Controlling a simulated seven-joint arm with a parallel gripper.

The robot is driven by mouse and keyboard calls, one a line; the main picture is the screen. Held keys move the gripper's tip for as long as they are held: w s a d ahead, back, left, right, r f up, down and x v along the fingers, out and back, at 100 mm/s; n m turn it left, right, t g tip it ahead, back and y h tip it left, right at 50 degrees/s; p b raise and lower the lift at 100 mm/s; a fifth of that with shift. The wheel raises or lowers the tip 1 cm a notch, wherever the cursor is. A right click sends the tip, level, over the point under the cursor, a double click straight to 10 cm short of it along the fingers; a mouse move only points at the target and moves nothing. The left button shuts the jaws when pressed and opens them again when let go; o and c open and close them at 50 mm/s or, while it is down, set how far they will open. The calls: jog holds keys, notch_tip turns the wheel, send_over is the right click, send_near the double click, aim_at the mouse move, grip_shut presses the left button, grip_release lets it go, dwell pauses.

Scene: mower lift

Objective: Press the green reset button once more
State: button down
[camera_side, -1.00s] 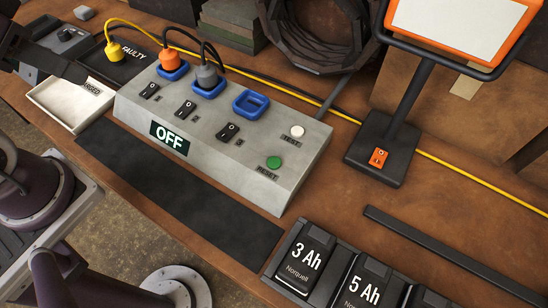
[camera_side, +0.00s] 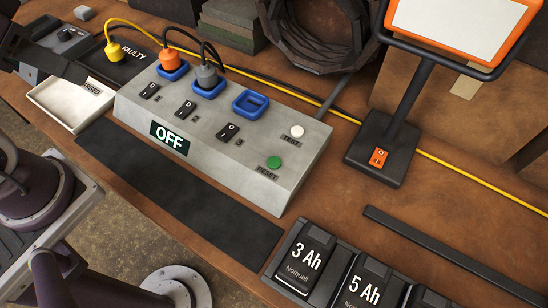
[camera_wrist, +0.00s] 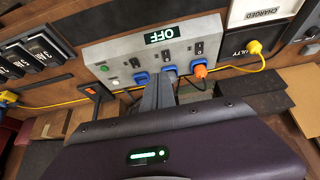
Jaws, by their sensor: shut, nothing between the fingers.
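The green reset button (camera_side: 274,162) is on the right end of the grey power box (camera_side: 225,165), above the word RESET. It also shows in the wrist view (camera_wrist: 104,69). The white test button (camera_side: 297,131) is behind it. The box's front sign (camera_side: 170,137) reads OFF. My gripper (camera_side: 82,72) is at the far left in the side view, above the trays and well away from the button. In the wrist view its fingers (camera_wrist: 158,92) are together and empty, partly covering the box's socket side.
An orange plug (camera_side: 169,59) and a grey plug (camera_side: 207,75) sit in blue sockets; the third socket (camera_side: 250,103) is empty. A yellow plug (camera_side: 115,51) is on the FAULTY tray. A lamp-like stand (camera_side: 390,150) is right of the box; battery packs (camera_side: 305,258) stand in front.

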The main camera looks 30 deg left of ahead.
jog(key=w+a+f+m+y, duration=0.3)
jog(key=w+y, duration=0.1)
jog(key=w, duration=0.2)
jog(key=m+t+h, duration=0.3)
jog(key=m+h, duration=0.5)
jog(key=m, duration=0.3)
send_over(269, 165)
notch_tip(269, 165, down, 8)
jog(key=shift+f, duration=4.4)
